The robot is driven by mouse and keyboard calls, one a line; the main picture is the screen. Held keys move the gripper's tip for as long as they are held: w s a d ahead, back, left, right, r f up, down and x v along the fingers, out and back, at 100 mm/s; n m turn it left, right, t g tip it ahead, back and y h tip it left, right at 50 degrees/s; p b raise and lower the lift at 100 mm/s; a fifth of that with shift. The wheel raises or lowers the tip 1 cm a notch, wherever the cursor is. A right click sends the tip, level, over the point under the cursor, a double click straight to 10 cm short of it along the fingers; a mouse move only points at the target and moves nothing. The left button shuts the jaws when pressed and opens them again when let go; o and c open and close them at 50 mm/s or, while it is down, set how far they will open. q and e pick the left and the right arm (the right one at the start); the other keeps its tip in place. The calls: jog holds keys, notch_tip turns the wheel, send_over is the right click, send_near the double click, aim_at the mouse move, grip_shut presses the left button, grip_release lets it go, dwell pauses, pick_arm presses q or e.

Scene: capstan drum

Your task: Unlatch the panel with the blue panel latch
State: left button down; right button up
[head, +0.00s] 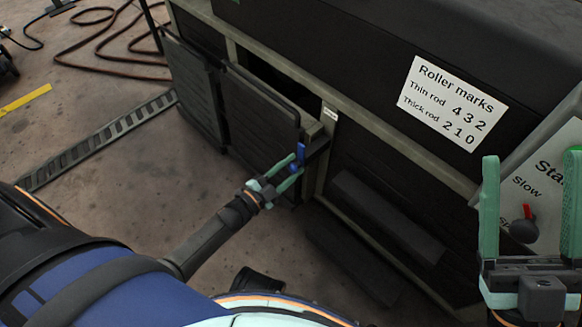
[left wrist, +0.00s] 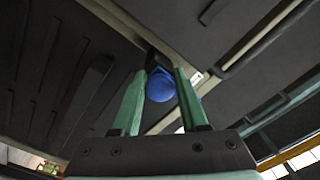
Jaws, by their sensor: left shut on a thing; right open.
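The blue panel latch (head: 301,153) is at the right edge of a dark panel (head: 262,120) low on the machine's side. My left gripper (head: 292,168) is shut on the latch. My right gripper (head: 531,165) is open and empty at the far right, in front of the control plate.
A second dark panel (head: 192,90) stands to the left. A "Roller marks" sign (head: 453,103) is on the machine's upper face. A lever with a red tip (head: 525,225) is on the control plate. The floor (head: 120,150) left of the panels is mostly clear; a hose (head: 100,60) lies farther back.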

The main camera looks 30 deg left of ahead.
pick_arm(q)
jog(key=shift+d+r+h, duration=0.3)
jog(key=shift+d+r, duration=0.1)
jog(key=shift+d, duration=0.05)
jog(key=shift+c, duration=2.2)
grip_release()
jog(key=shift+f, duration=0.1)
jog(key=shift+s+a, duration=0.15)
jog(key=p+v, duration=0.3)
jog(key=v, duration=0.9)
jog(key=shift+s, duration=0.15)
